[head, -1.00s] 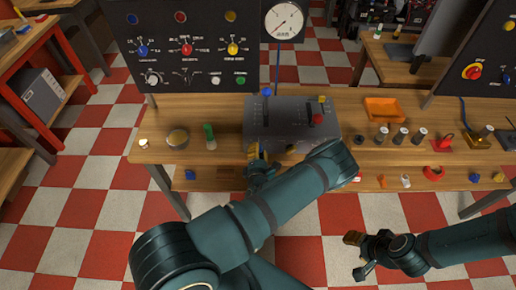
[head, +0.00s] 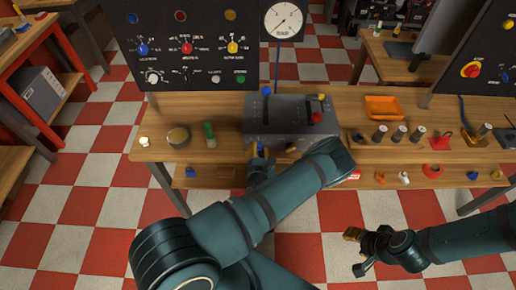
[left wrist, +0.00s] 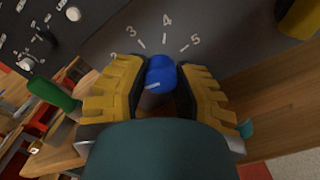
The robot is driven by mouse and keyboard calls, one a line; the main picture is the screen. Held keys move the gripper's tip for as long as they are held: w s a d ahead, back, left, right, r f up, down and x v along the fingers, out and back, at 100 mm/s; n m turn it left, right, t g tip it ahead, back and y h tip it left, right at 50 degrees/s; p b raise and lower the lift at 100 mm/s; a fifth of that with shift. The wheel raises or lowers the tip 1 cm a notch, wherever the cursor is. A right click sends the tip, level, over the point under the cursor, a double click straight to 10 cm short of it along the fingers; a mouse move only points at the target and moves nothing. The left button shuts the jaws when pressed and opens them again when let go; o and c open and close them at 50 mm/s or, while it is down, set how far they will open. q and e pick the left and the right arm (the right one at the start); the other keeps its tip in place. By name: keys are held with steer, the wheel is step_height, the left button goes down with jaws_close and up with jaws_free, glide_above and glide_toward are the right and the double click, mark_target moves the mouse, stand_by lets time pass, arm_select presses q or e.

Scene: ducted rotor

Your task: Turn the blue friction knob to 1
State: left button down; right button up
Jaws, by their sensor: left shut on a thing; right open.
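The blue friction knob (left wrist: 162,72) is on the grey front of the control box (head: 290,108). My left gripper (head: 262,156) is at the lower left of that front. In the left wrist view its ribbed yellow fingers (left wrist: 158,95) are shut on the knob, one on each side. White numerals from 2 to 5 show around the knob; the 2 is partly covered by a finger and the 1 is not visible. A white mark on the knob is at its lower left in that view. My right gripper (head: 356,254) is open and empty, over the floor.
A blue-topped lever (head: 265,91) and a red knob (head: 317,118) are on the box. A green-topped item (head: 209,129) stands to its left, an orange tray (head: 383,107) to its right. The gauge panel (head: 284,20) rises behind.

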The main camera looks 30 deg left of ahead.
arm_select(q)
steer(key=c, duration=0.7)
jaws_free()
steer(key=shift+a, duration=0.1)
steer(key=shift+v, duration=4)
